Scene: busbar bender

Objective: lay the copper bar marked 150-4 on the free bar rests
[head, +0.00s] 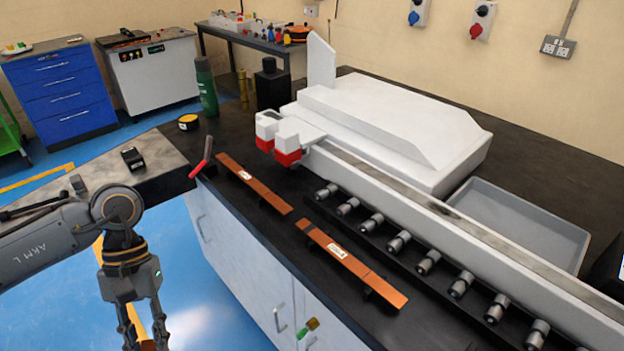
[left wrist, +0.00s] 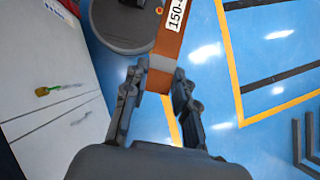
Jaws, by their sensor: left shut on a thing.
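My left gripper (head: 144,333) hangs over the blue floor, left of the bench, its fingers at the bottom edge of the head view. In the left wrist view my left gripper (left wrist: 161,82) is shut on the end of a copper bar (left wrist: 168,44). Its white label (left wrist: 176,13) reads "150-", the rest cut off. Two other labelled copper bars lie on small black rests along the bench's front: one farther back (head: 265,193) and one nearer (head: 380,283). Their label text is too small to read. I cannot make out any empty rests. My right gripper is not in view.
The white bender (head: 385,120) stands behind the bars, with a row of metal rollers (head: 428,262) in front. A grey tray (head: 525,222) lies right.

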